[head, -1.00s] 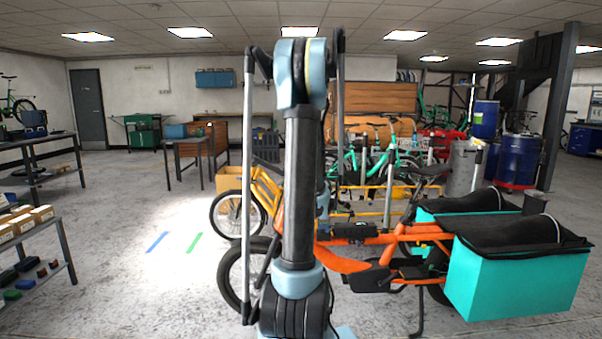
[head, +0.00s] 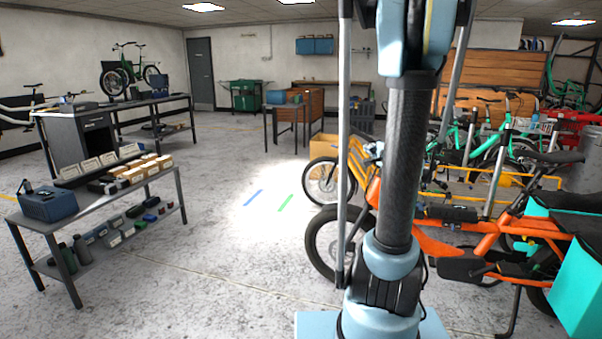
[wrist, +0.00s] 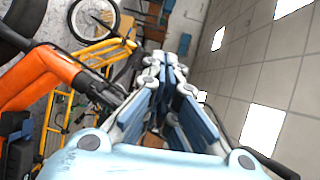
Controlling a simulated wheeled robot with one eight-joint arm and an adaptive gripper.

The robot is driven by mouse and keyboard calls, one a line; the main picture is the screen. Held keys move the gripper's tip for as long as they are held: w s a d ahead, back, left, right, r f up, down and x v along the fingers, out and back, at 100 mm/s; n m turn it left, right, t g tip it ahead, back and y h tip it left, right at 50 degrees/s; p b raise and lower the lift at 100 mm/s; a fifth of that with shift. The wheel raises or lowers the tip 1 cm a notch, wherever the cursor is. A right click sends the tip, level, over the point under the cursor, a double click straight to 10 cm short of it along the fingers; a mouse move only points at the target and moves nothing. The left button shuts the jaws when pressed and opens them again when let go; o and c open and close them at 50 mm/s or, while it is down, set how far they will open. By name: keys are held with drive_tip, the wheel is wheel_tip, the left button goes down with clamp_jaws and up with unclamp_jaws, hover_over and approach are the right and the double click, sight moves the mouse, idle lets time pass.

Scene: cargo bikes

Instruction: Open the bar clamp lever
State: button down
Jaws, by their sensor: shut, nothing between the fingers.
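My gripper (wrist: 170,62) shows in the wrist view with its blue-padded fingers together at the tips and nothing held. In the head view my arm stands upright in front of the orange cargo bike, and the gripper itself cannot be made out there. The orange cargo bike (head: 484,246) has turquoise boxes and stands at the right; its orange frame also shows at the left of the wrist view (wrist: 40,75). I cannot make out the bar clamp lever in either view.
A grey shelf bench (head: 120,188) with boxes and bottles stands at the left. Workbenches (head: 160,98) line the back left. A yellow cargo bike (head: 362,158) stands behind my arm. The concrete floor between the left bench and the bikes is clear.

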drive_tip(key=s+a+f+n+g+y, duration=0.1)
drive_tip(key=s+a+f+n+g, duration=0.35)
drive_tip(key=s+a, duration=0.25)
drive_tip(key=s+a+f+n+g+y, duration=0.1)
drive_tip(key=s+a+f+n+g, duration=0.3)
drive_tip(key=s+a, duration=0.35)
drive_tip(key=s+d+f+n+g+h, duration=0.2)
drive_tip(key=s+f, duration=0.3)
drive_tip(key=s, duration=0.6)
drive_tip(key=s+d+f+n+g+h, duration=0.3)
drive_tip(key=s+f+n, duration=0.1)
drive_tip(key=s, duration=0.7)
drive_tip(key=shift+d+f+n+g, duration=0.25)
drive_tip(key=shift+f+n+g, duration=0.15)
drive_tip(key=shift+n, duration=0.15)
drive_tip(key=shift+w+f, duration=0.2)
drive_tip(key=shift+w, duration=0.15)
